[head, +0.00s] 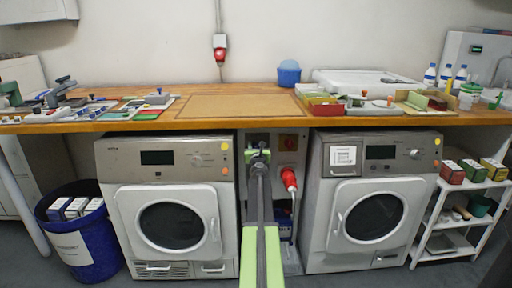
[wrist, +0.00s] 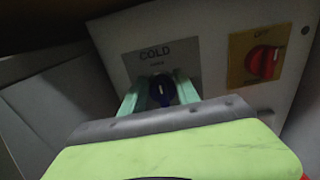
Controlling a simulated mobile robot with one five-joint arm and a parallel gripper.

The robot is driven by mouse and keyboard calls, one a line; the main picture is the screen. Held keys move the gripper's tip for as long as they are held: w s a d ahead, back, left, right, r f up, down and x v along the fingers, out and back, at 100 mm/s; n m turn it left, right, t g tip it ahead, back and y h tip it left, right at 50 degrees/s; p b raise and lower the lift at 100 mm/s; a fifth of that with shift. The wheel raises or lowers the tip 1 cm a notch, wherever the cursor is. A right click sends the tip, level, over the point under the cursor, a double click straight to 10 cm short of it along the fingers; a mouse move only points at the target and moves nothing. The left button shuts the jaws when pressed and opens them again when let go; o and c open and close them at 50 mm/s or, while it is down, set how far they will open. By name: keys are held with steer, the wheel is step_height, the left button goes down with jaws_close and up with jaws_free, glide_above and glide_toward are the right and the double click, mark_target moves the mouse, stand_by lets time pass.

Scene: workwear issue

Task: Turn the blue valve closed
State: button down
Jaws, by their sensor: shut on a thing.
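The blue valve (wrist: 161,91) sits below a plate marked COLD (wrist: 155,54) on a pale panel under the worktop. My gripper (wrist: 160,97) has a finger on each side of the valve and is shut on it. In the head view my gripper (head: 259,156) reaches the panel between the two washing machines, and it mostly hides the valve there. A small white mark shows on the valve's front, but its exact turn is hard to read.
A red rotary switch (wrist: 263,62) on a yellow plate marked OFF is right of the valve. A red plug (head: 289,179) hangs right of my arm. Washing machines stand left (head: 170,210) and right (head: 370,205). The wooden worktop (head: 230,107) overhangs the panel.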

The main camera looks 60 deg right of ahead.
steer(key=shift+s+f+m, duration=0.1)
steer(key=shift+s+m, duration=0.05)
steer(key=shift+m, duration=0.95)
steer(key=shift+s+f+m, duration=0.1)
steer(key=shift+s+m, duration=0.05)
steer(key=shift+m, duration=0.95)
steer(key=m, duration=0.4)
steer(key=shift+s+d+f+m+b, duration=0.15)
steer(key=shift+f+m+b, duration=0.05)
steer(key=shift+m+b, duration=0.15)
steer(key=m, duration=0.4)
steer(key=shift+s+d+f+m+b, duration=0.1)
steer(key=shift+s+f+m+b, duration=0.05)
steer(key=shift+f+m+b, duration=0.15)
steer(key=shift+f+m, duration=0.15)
steer(key=shift+m, duration=0.9)
steer(key=shift+f+m, duration=0.1)
steer(key=shift+m, duration=0.9)
steer(key=shift+b, duration=0.3)
steer(key=c, duration=1)
jaws_free()
steer(key=shift+c, duration=0.2)
steer(key=shift+o, duration=0.7)
steer(key=shift+s+d, duration=0.1)
steer(key=shift+d, duration=0.05)
